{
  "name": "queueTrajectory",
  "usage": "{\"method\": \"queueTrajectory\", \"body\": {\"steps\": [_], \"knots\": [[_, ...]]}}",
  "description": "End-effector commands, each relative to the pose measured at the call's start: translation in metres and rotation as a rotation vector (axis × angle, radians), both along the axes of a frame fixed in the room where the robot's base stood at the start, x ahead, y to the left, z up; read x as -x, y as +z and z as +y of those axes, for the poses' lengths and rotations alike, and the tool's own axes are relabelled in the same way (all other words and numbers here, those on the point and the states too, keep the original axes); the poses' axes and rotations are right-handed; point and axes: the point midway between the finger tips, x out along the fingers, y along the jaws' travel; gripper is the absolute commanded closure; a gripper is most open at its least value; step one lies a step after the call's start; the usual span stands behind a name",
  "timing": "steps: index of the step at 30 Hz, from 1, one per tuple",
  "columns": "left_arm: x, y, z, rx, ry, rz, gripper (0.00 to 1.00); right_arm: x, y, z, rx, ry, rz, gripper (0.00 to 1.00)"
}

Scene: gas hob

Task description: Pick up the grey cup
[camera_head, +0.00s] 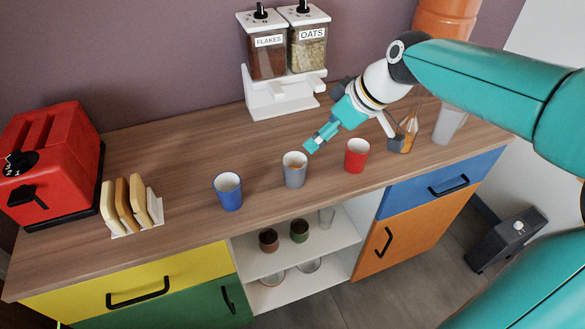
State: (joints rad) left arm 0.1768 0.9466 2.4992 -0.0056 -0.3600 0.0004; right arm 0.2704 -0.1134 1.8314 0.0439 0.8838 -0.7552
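The grey cup (294,176) stands upright on the wooden counter, between a blue cup (229,194) on its left and a red cup (356,157) on its right. Something brownish shows inside the grey cup. My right gripper (312,145) reaches in from the right, with its tip just above and right of the grey cup's rim. It appears apart from the cup, and I cannot tell whether its fingers are open or shut. My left gripper is not in view.
A red toaster (52,160) and a rack with bread slices (128,204) are at left. The flakes and oats dispenser (283,92) stands at the back. Bare counter lies behind the cups.

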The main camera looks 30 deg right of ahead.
Motion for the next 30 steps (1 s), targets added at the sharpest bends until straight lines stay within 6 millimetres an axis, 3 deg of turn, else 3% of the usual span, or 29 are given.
{"method": "queueTrajectory", "body": {"steps": [9,20,30], "knots": [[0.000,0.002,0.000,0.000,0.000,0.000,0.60,-0.029,-0.059,0.008,-0.001,-0.014,0.006,0.08],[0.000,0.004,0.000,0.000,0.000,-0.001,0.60,-0.042,-0.083,0.013,-0.001,-0.018,0.003,0.08],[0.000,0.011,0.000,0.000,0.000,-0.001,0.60,-0.060,-0.120,0.024,-0.001,-0.019,0.004,0.08]]}}
